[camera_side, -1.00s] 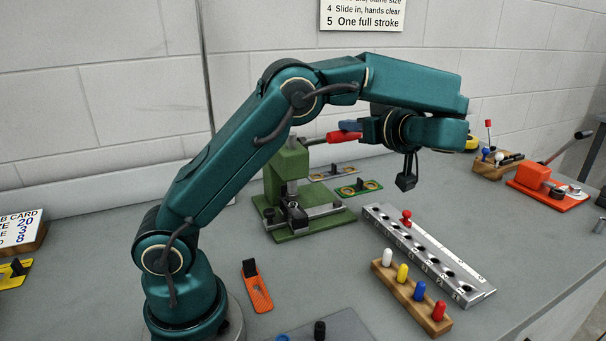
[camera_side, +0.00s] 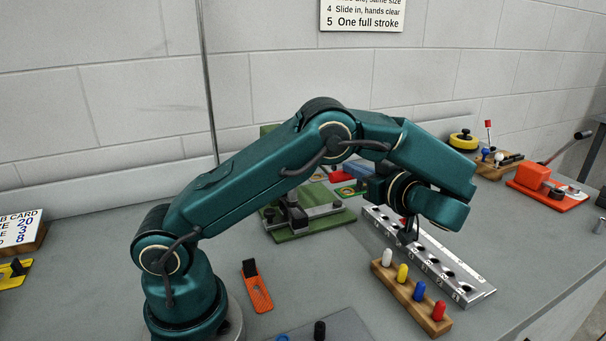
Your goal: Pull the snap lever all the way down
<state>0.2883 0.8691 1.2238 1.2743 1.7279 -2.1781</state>
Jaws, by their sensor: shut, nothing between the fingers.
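The green bench press (camera_side: 310,226) stands behind my arm, its column mostly hidden and its base plate showing. What seems to be its lever's red grip (camera_side: 343,177) shows just left of my wrist. A blue piece lies beside the grip, and I cannot tell what it belongs to. The rest of the lever is hidden behind my arm. My gripper (camera_side: 408,237) is shut and points down, in front of the hole strip in the picture. I cannot tell whether my gripper or wrist touches the lever.
A steel hole strip (camera_side: 467,284) lies right of the press. A wooden block (camera_side: 412,298) with coloured pegs lies in front of it. An orange clamp (camera_side: 256,287) lies near my base. An orange tool (camera_side: 545,188) with a lever stands at far right.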

